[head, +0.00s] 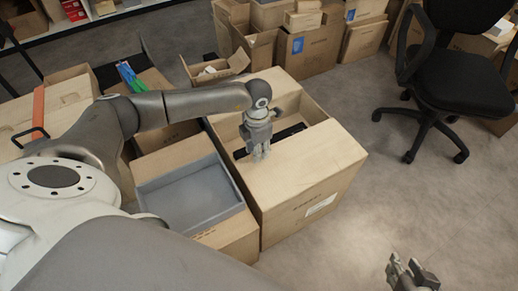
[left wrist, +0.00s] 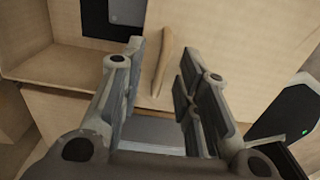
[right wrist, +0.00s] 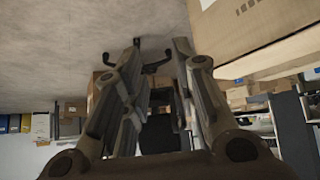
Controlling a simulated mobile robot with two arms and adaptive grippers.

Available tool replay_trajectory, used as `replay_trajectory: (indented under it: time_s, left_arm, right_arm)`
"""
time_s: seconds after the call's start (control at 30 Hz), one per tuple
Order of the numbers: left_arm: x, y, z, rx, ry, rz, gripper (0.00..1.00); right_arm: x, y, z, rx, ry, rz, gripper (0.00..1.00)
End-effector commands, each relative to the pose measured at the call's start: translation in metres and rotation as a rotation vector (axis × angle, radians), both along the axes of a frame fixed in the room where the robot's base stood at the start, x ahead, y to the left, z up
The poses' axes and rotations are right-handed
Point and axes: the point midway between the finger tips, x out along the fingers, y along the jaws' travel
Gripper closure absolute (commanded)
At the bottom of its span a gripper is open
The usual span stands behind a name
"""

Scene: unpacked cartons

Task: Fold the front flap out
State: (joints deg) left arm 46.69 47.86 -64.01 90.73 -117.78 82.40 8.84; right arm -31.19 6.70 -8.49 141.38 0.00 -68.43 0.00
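The large carton (head: 300,217) stands at the middle of the head view, its top partly open. A broad tan flap (head: 307,160) lies across the front part of its top, and dark contents show in the gap behind it. My left gripper (head: 259,156) points down into the opening near the flap's rear edge. In the left wrist view its fingers (left wrist: 160,45) are apart, with a curved brown strip (left wrist: 163,62) showing between them; I cannot tell whether they touch it. My right gripper (head: 411,270) is open and empty over the floor, also seen in the right wrist view (right wrist: 158,45).
An open carton with a grey tray (head: 190,196) stands close on the left of the large carton. More cartons (head: 305,50) line the back. A black office chair (head: 462,85) stands at the right. The floor (head: 420,195) on the right is clear.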

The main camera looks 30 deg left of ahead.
Motion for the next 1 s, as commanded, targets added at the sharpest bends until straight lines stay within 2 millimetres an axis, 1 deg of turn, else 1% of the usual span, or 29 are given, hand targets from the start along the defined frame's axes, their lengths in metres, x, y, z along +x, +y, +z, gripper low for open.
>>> replay_trajectory:
  time_s: [1.0]
  left_arm:
    - [0.0,0.0,-0.012,0.0,0.0,0.0,0.7]
  right_arm:
    - [0.031,0.011,0.023,0.041,-0.184,0.014,0.73]
